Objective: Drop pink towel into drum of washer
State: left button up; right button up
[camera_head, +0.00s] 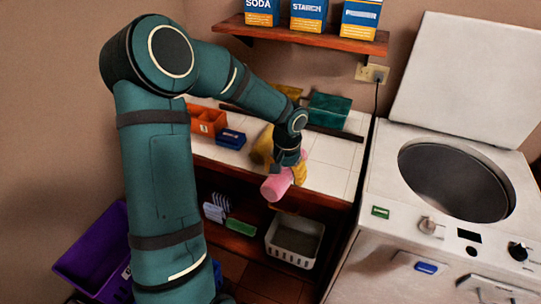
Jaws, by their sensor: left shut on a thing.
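My left arm comes in from the left and reaches over the white tiled counter (340,160). My left gripper (288,168) points down near the counter's front edge and is shut on the rolled pink towel (276,187). The towel hangs tilted at the fingers, left of the washer. The white washer (375,190) stands at the right with its lid (465,75) raised. Its round dark drum opening (457,180) is uncovered, and the drum's inside is too dark to make out. My right gripper is not in view.
Yellow cloth (262,146) lies beside and behind the gripper. An orange crate (207,118), a blue box (231,138) and a green item (328,110) are on the counter. A pale basket (296,238) sits below. A shelf (310,36) with several boxes hangs above.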

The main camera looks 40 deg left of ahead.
pick_arm(q)
jog(key=s+d+f+m, duration=0.1)
jog(key=d+f, duration=0.2)
jog(key=d, duration=0.4)
jog(key=s+d+f, duration=0.2)
jog(key=d+f, duration=0.1)
jog(key=d, duration=0.5)
jog(key=shift+d+f+m, duration=0.15)
jog(key=shift+d+m, duration=0.1)
jog(key=shift+m, duration=0.15)
jog(key=shift+s+a, duration=0.1)
